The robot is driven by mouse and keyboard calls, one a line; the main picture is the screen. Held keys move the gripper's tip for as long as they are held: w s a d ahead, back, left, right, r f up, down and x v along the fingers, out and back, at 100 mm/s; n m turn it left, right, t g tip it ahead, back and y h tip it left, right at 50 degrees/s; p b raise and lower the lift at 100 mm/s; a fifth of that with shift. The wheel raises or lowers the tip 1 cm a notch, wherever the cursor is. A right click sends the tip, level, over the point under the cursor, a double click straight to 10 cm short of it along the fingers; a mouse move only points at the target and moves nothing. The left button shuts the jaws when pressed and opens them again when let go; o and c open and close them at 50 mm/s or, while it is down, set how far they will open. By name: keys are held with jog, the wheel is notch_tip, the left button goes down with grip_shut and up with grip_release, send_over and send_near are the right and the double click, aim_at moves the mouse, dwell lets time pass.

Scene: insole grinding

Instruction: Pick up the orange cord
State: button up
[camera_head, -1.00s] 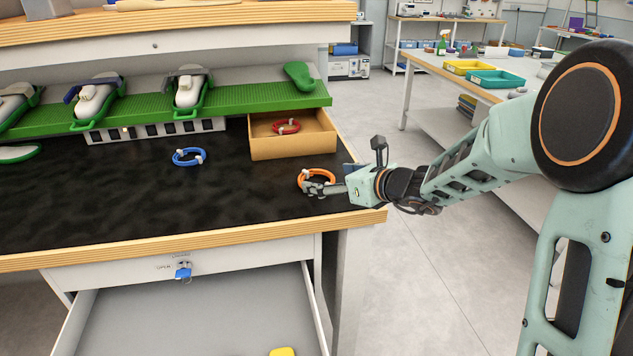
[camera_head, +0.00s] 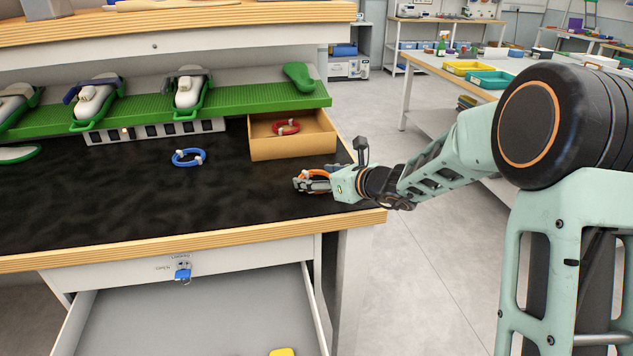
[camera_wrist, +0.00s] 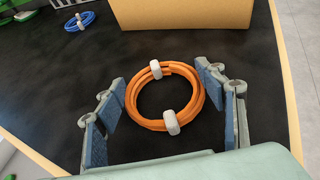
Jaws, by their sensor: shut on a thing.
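The orange cord (camera_head: 317,174) is coiled into a ring near the right end of the black work surface. In the wrist view the cord (camera_wrist: 198,95) shows whole, with two pale clips around it. My gripper (camera_head: 302,184) is low at the cord, with one finger on each side of the coil. It is shut on the cord. In the head view the fingers hide part of the coil. I cannot tell whether the cord is clear of the surface.
A cardboard box (camera_head: 292,148) holding a red cord (camera_head: 285,127) stands just behind. A blue cord (camera_head: 188,157) lies to the left. A green rack (camera_head: 240,98) runs along the back. An open drawer (camera_head: 190,320) juts out below the bench front.

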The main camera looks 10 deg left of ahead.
jog(key=shift+c, duration=0.9)
jog(key=shift+r, duration=0.1)
